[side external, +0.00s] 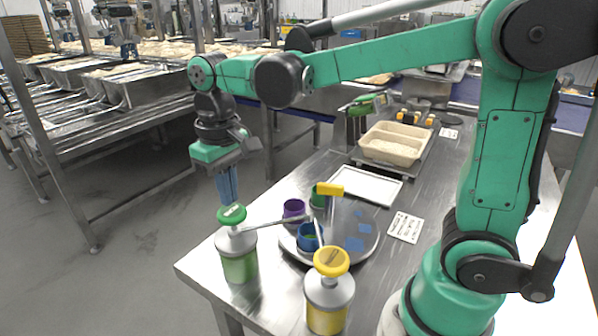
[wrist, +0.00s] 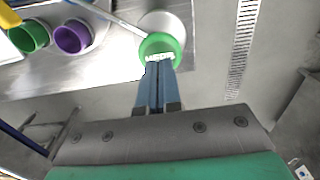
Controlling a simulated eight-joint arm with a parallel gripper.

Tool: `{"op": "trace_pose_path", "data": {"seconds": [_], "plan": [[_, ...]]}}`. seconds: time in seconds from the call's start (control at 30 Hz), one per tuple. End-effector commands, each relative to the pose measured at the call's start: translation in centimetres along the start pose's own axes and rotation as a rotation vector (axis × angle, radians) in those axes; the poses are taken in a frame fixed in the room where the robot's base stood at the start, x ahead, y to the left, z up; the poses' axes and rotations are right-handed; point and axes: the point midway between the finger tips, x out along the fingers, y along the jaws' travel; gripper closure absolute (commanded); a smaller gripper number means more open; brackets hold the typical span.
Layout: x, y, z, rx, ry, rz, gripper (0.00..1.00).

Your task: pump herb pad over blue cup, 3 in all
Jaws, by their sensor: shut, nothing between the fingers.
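The green herb pad (side external: 231,214) tops a clear dispenser with green contents (side external: 240,262) at the table's near left corner. Its thin spout (side external: 275,222) reaches right, with its end over the blue cup (side external: 309,238), which stands on the round turntable (side external: 348,262). My gripper (side external: 231,202) points down at the green pad with its blue fingers together and empty. In the wrist view the fingertips (wrist: 157,66) overlap the near edge of the green pad (wrist: 160,46). I cannot tell whether they touch it. The blue cup is out of the wrist view.
A yellow-topped dispenser (side external: 328,290) stands at the front. A purple cup (side external: 293,209) and a green cup (side external: 318,198) stand behind the blue cup. A printed card (side external: 405,227) lies right.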

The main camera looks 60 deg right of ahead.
Motion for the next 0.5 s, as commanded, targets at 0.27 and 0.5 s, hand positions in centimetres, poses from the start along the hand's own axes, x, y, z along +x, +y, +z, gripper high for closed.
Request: {"op": "trace_pose_path", "data": {"seconds": [0.27,0.5], "plan": [[1.0,0.0,0.0,0.0,0.0,0.0,1.0],[1.9,0.0,0.0,0.0,0.0,0.0,1.0]]}}
